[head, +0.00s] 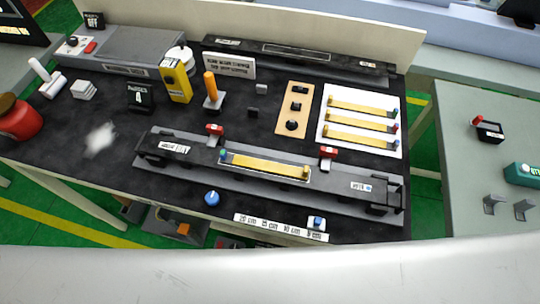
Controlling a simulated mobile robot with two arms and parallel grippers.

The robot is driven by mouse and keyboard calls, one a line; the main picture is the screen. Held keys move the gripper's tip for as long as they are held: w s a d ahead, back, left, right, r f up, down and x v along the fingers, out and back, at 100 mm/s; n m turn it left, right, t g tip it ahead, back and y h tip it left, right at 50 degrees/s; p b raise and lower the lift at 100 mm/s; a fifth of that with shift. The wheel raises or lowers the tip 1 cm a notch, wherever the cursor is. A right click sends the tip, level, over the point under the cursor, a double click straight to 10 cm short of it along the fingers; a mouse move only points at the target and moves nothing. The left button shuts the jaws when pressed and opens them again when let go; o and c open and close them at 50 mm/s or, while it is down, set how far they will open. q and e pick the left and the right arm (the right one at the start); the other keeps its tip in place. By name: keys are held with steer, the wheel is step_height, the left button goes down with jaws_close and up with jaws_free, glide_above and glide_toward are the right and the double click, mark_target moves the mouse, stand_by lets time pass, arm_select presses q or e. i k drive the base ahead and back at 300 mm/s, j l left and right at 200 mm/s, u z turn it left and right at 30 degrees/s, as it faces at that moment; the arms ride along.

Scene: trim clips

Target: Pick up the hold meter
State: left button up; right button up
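A yellow upright box-shaped device (175,82) with a small label near its top stands at the back left of the dark bench top. It looks like the hold meter, though its markings are too small to read. It stands just in front of a white round object (181,55) and left of an orange-handled tool (211,90). Neither of my grippers is in view, and nothing is touching the device.
A long grey fixture (330,190) with a yellow strip crosses the front of the bench (215,130). A black counter box (140,98) stands left of the yellow device. A white tray (358,147) holds yellow strips. A red jar (20,122) stands far left.

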mark_target(181, 91)
steer(key=k+j+z, duration=0.15)
steer(key=j+z, duration=0.15)
steer(key=j, duration=0.15)
steer(key=k+j+z, duration=0.15)
steer(key=j+z, duration=0.2)
steer(key=k+j+z, duration=0.3)
steer(key=j, duration=0.15)
steer(key=i+j, duration=0.05)
steer(key=i, duration=0.05)
